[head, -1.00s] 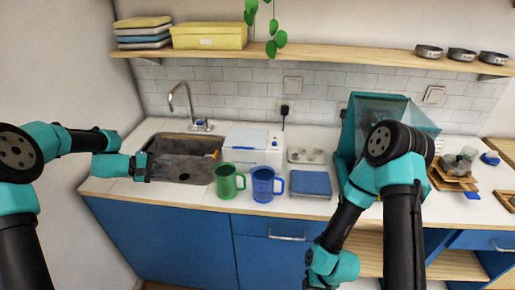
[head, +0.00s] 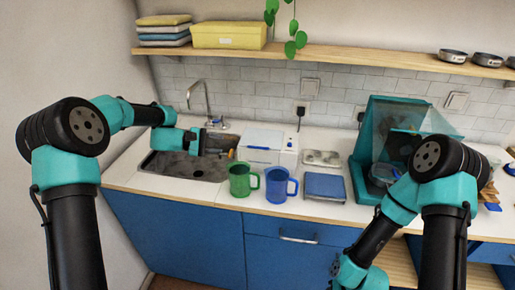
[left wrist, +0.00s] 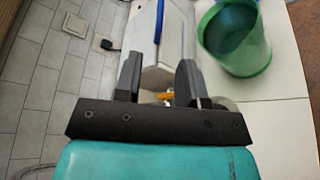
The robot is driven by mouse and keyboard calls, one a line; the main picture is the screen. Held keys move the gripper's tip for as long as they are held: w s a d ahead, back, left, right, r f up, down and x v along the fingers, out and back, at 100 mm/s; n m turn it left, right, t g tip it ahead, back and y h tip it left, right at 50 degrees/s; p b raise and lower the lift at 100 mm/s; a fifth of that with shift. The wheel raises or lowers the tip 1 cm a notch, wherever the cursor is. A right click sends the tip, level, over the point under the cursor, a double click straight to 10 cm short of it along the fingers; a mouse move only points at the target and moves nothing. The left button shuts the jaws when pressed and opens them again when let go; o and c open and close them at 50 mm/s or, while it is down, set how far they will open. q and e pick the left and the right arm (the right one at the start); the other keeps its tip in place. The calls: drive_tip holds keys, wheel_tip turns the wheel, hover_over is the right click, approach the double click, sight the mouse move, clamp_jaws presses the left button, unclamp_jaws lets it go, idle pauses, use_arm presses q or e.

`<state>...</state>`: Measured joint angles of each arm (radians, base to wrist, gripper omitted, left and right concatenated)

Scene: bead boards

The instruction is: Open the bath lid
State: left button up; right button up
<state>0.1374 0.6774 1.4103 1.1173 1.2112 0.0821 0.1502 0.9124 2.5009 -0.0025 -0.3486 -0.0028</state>
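The bath (head: 285,157) is a white box on the counter, just right of the sink. Its lid (head: 264,138) is a pale flat top and looks closed. In the left wrist view the bath (left wrist: 172,30) shows beyond the fingers, with a blue strip along it. My left gripper (head: 226,146) is above the right part of the sink, left of the bath. In the left wrist view the gripper (left wrist: 159,78) has its fingers apart, with nothing held. An orange piece (left wrist: 163,95) shows between them.
A green mug (head: 239,181) and a blue mug (head: 276,185) stand in front of the bath. A blue-topped device (head: 325,187) and a teal hood (head: 372,135) stand to the right. The sink (head: 170,165) has a tall faucet (head: 207,100) behind it.

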sight(252, 147)
use_arm(q)
drive_tip(key=x, duration=1.4)
drive_tip(key=shift+w+d, duration=0.1)
drive_tip(key=shift+d, duration=0.2)
clamp_jaws()
